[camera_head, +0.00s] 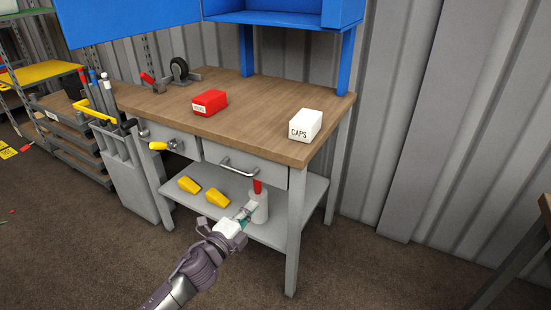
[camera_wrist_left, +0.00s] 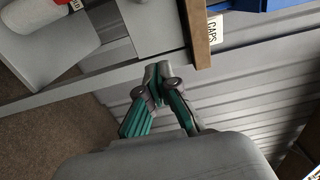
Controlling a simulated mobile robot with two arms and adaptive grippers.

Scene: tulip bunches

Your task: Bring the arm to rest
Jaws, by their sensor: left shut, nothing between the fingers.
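My left arm comes in from the bottom of the head view, and its gripper (camera_head: 249,210) is in front of the workbench's lower shelf. In the left wrist view the two teal-and-grey fingers (camera_wrist_left: 158,72) meet at their tips, shut with nothing between them. In the head view the fingertips overlap a pale cylinder with a red top (camera_head: 261,208) on the lower shelf. The cylinder also shows at the upper left of the wrist view (camera_wrist_left: 48,32), apart from the fingers. My right gripper is not in view.
The workbench (camera_head: 262,125) holds a red box (camera_head: 209,103) and a white box marked CAPS (camera_head: 305,125). A drawer handle (camera_head: 239,168) juts out above the gripper. Yellow pieces (camera_head: 217,197) lie on the lower shelf (camera_head: 275,232). Open floor (camera_head: 370,270) lies to the right.

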